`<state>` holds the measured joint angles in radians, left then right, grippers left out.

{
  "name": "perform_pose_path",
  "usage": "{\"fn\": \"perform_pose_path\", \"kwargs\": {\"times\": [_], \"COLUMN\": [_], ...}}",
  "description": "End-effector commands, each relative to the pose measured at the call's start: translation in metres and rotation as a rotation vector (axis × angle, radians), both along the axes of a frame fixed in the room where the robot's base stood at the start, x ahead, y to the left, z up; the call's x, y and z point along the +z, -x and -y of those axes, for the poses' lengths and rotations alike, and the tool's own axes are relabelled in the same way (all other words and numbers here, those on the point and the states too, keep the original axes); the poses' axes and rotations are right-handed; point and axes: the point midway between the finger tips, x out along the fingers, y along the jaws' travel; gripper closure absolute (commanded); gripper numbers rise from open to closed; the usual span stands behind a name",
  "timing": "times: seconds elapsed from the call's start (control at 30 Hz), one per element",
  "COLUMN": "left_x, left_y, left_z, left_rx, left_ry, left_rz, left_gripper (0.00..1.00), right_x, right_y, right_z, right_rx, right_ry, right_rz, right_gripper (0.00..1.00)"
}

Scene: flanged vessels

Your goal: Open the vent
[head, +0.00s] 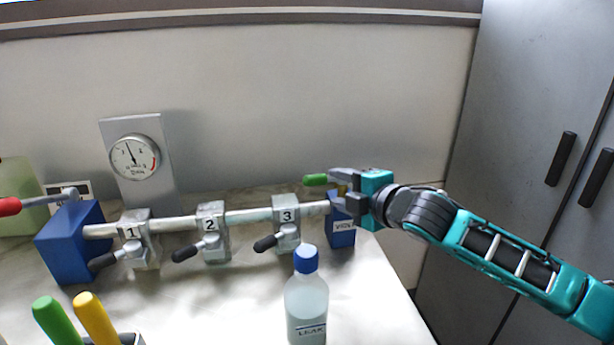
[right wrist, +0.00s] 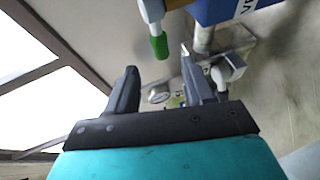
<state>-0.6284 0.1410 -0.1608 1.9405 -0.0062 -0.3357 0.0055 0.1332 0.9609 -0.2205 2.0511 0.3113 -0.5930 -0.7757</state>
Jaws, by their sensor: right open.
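The blue vent block (head: 342,236) with a partly readable white label stands at the right end of the pipe. Its lever with a green grip (head: 315,180) points left in the head view. My right gripper (head: 342,183) is open at this block, coming from the right and hiding part of the lever. In the right wrist view the green grip (right wrist: 159,46) shows just ahead of the gap between the open fingers (right wrist: 160,68), with nothing clearly held. The blue block (right wrist: 218,8) is at the top there. My left gripper is not in view.
Valves 1 (head: 140,245), 2 (head: 212,240) and 3 (head: 287,225) with black handles sit along the pipe. A red-handled blue block (head: 70,245) is at left, a gauge (head: 135,157) behind. A blue-capped bottle (head: 307,305) and green and yellow handles (head: 95,320) stand in front.

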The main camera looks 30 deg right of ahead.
Motion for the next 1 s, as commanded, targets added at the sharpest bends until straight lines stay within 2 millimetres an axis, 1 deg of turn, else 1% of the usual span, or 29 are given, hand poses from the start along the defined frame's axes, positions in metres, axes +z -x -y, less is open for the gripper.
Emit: {"fn": "perform_pose_path", "kwargs": {"times": [0.07,0.4,0.6,0.8,1.0], "left_x": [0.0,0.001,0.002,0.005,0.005], "left_y": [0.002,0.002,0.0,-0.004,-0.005], "left_z": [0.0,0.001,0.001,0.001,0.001], "left_rx": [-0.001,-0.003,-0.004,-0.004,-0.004], "left_ry": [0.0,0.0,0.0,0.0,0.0], "left_rz": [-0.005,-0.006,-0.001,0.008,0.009], "left_gripper": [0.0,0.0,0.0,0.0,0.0], "right_x": [0.0,-0.015,-0.023,-0.026,-0.027], "right_y": [-0.011,-0.068,-0.093,-0.106,-0.109], "right_z": [-0.003,-0.011,-0.015,-0.017,-0.018], "right_rx": [0.001,0.001,0.001,0.002,0.003], "right_ry": [-0.003,-0.005,-0.003,-0.002,-0.001], "right_rz": [0.003,0.0,0.0,-0.001,-0.001], "right_gripper": [0.48,0.48,0.48,0.48,0.48]}}
